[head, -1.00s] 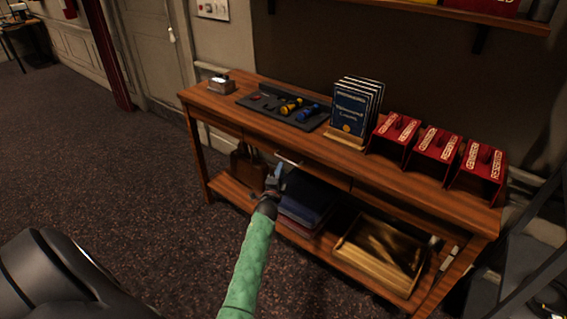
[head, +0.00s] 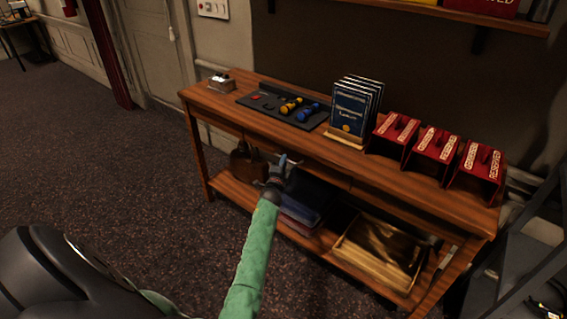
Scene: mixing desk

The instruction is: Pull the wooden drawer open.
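The wooden drawer (head: 326,175) is set in the front of the wooden desk (head: 232,112), under the middle of its top. It looks closed, or nearly so. My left gripper (head: 284,163), at the end of the green-sleeved arm, is at the left part of the drawer front, where the handle is. The gripper covers the handle, so I cannot tell whether the fingers touch it or are closed around it. My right gripper is not in view.
On the desk top are a tool tray (head: 268,103), a stand of blue books (head: 352,108) and red boxes (head: 436,147). The lower shelf holds a brown bag (head: 243,162), dark blue folded items (head: 305,200) and a wooden crate (head: 378,275). Open floor lies left.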

